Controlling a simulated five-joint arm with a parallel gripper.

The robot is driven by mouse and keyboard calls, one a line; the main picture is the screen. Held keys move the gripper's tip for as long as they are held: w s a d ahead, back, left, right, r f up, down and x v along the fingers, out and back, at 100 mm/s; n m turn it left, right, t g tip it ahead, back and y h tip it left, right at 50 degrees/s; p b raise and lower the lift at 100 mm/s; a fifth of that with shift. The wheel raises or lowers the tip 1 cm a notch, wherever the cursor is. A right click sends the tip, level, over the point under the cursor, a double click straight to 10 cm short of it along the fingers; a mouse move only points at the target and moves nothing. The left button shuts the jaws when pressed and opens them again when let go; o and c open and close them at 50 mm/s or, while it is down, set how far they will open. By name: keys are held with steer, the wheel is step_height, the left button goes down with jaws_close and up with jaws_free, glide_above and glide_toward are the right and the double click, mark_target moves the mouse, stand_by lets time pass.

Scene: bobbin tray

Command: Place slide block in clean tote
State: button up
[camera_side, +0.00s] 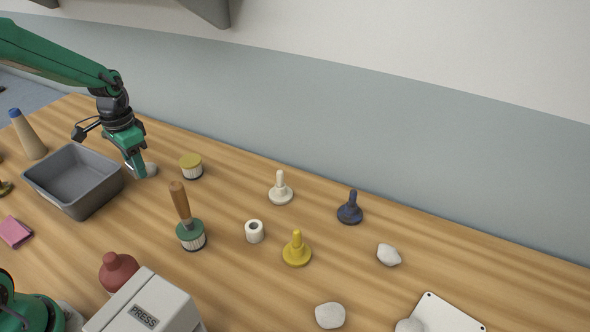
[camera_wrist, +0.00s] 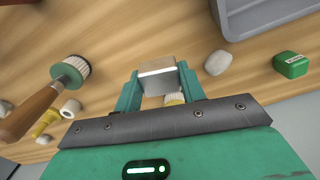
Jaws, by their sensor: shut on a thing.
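The slide block (camera_wrist: 158,80), a small beige-grey block with a pale edge, is between the two green fingers of my gripper (camera_wrist: 158,84) in the wrist view. In the side view my gripper (camera_side: 139,170) points down just right of the grey tote, outside its rim, and the block cannot be made out there. The clean tote (camera_side: 97,197) is an open grey bin on the table at the left and looks empty inside. Its corner also shows at the top right of the wrist view (camera_wrist: 234,22).
A pale stone (camera_wrist: 217,62) lies close to my gripper. A green box (camera_wrist: 291,65) is at the right in the wrist view. A yellow-topped brush (camera_side: 191,166) and a wooden-handled brush (camera_side: 190,235) stand right of the tote. A blue-tipped cone (camera_side: 29,137) is behind it.

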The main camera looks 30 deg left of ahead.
steer(key=s+a+r+n, duration=0.2)
steer(key=s+a+n, duration=0.15)
steer(key=a, duration=0.65)
glide_above(80, 189)
steer(key=shift+m, duration=0.45)
step_height(80, 189, down, 7)
steer(key=shift+f, duration=0.1)
steer(key=shift+f, duration=0.1)
steer(key=shift+f, duration=1.9)
steer(key=shift+f, duration=0.15)
steer(key=o, duration=1)
steer(key=shift+o, duration=0.2)
step_height(80, 189, up, 12)
steer(key=shift+r, duration=0.2)
